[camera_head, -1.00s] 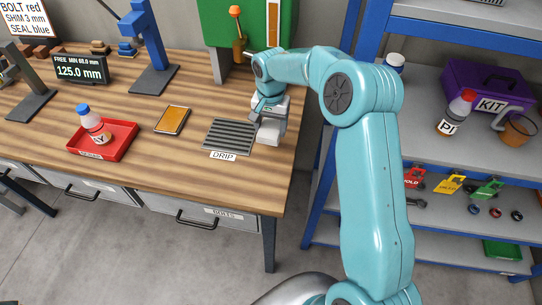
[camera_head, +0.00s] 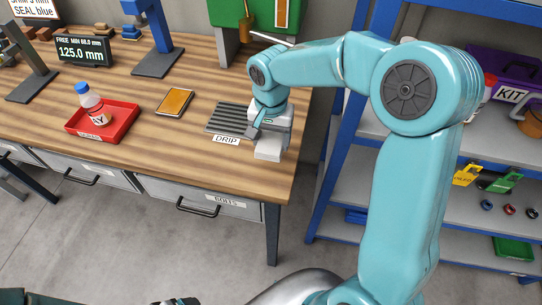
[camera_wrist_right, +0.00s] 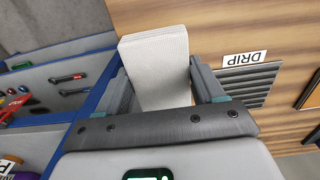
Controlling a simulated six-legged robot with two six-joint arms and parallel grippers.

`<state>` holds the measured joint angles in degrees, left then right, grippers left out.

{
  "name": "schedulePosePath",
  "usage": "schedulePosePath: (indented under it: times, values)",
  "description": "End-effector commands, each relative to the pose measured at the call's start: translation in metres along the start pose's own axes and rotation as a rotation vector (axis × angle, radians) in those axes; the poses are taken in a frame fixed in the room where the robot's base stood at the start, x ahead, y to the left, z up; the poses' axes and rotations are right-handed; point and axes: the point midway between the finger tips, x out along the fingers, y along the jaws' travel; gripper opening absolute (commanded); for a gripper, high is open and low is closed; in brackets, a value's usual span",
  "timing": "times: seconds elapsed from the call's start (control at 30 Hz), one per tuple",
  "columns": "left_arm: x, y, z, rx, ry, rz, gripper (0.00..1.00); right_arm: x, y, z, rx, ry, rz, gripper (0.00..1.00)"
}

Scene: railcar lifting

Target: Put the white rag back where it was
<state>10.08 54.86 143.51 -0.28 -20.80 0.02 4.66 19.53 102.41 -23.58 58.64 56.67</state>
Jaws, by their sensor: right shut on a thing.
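The white rag (camera_head: 268,151) is a pale folded block at the right end of the wooden workbench, just right of the DRIP grille (camera_head: 228,120). My right gripper (camera_head: 270,128) is shut on it from above. In the right wrist view the rag (camera_wrist_right: 156,58) sits between the two fingers and sticks out past them, with the bench on one side and the shelf on the other. I cannot tell whether the rag touches the bench top.
A red tray (camera_head: 118,133) with a white, blue-capped bottle (camera_head: 92,104) stands on the left. An orange-faced pad (camera_head: 175,102) lies between tray and grille. A blue-framed shelf (camera_head: 338,130) stands close on the right. Bare bench lies in front of the grille.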

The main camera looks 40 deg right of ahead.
Motion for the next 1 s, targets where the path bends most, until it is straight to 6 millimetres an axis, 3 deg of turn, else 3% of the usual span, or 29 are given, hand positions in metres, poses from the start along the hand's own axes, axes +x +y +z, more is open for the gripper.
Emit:
schedulePosePath:
  times: [0.1,0.27,0.5,0.97,1.0]
  values:
    - [-0.002,0.001,0.0,0.0,0.0,0.0,0.83,0.024,0.001,0.0,0.001,-0.003,0.002,0.24]
    - [-0.003,0.001,0.0,0.0,0.0,0.0,0.83,0.038,0.0,0.0,0.0,0.0,0.001,0.24]
    - [-0.006,0.002,0.0,0.0,0.0,0.0,0.83,0.074,0.0,0.0,0.0,-0.002,0.001,0.24]
    - [0.0,0.0,0.0,0.0,0.0,0.0,0.83,0.084,-0.001,-0.001,0.0,0.001,-0.001,0.24]
    - [-0.002,0.001,0.0,0.0,0.0,0.0,0.83,0.082,0.0,0.0,0.0,0.001,-0.001,0.81]
